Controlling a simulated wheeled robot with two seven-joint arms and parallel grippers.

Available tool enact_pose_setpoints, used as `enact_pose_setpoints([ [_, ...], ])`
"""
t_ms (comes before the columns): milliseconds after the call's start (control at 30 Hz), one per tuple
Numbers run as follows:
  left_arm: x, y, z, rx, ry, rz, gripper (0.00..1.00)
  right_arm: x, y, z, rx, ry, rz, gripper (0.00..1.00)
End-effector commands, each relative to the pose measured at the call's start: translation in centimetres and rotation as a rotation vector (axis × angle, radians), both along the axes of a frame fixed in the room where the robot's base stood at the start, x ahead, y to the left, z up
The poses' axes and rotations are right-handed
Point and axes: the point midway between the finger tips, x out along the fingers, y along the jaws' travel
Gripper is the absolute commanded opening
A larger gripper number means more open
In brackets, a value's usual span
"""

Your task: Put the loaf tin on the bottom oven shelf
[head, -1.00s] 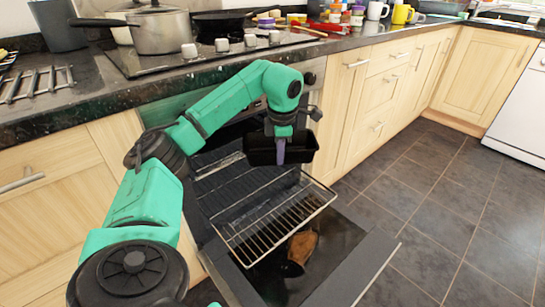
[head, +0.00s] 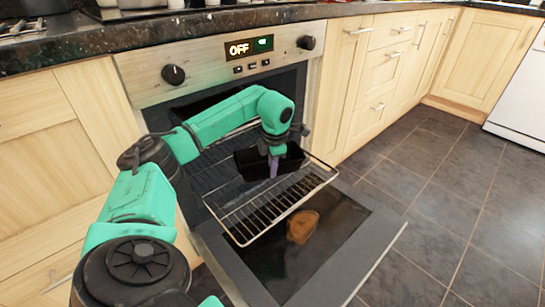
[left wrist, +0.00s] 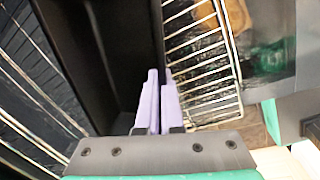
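The loaf tin (head: 248,163) is black and roughly level, at the oven mouth over the inner end of a pulled-out wire shelf (head: 240,233). My left gripper (head: 273,168) has its pale purple fingers closed on the tin's near wall. In the left wrist view the fingers (left wrist: 160,108) pinch the wall of the tin (left wrist: 112,60), and shelf wires show on both sides. I cannot tell whether the tin touches the shelf. The oven's dark inside is partly hidden by my left arm and the tin. My right gripper is not in view.
The oven door (head: 345,262) is folded down, with a brown patch (head: 302,227) on its dark glass. The oven control panel (head: 225,62) and the dark worktop (head: 200,24) are above. Tiled floor (head: 440,190) is clear on the right.

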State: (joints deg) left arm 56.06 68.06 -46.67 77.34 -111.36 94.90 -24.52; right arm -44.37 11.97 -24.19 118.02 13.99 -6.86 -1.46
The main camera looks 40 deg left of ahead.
Motion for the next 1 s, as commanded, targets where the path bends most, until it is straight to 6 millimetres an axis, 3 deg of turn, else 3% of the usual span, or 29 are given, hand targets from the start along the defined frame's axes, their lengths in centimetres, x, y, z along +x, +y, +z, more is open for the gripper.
enact_pose_setpoints([
  [100,-0.1,0.0,-3.3,0.0,0.005,0.0,0.0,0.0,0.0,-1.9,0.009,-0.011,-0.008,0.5],
  [200,-0.1,0.0,-4.8,0.0,0.004,-0.001,0.0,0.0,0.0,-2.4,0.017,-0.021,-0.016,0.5],
  [500,0.0,0.0,-4.9,0.0,0.002,-0.001,0.0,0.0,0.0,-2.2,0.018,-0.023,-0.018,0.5],
  [567,0.0,0.0,-4.9,0.0,0.002,-0.001,0.26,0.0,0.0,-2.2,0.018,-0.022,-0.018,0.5],
  [600,0.0,0.0,-4.9,0.0,0.002,-0.001,0.33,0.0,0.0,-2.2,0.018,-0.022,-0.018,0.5],
  [867,0.0,0.0,-4.8,0.0,0.002,-0.001,0.33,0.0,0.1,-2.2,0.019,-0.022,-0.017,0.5],
  [1000,-0.1,-0.1,-3.4,0.0,0.0,-0.002,0.33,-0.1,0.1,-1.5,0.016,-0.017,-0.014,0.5],
])
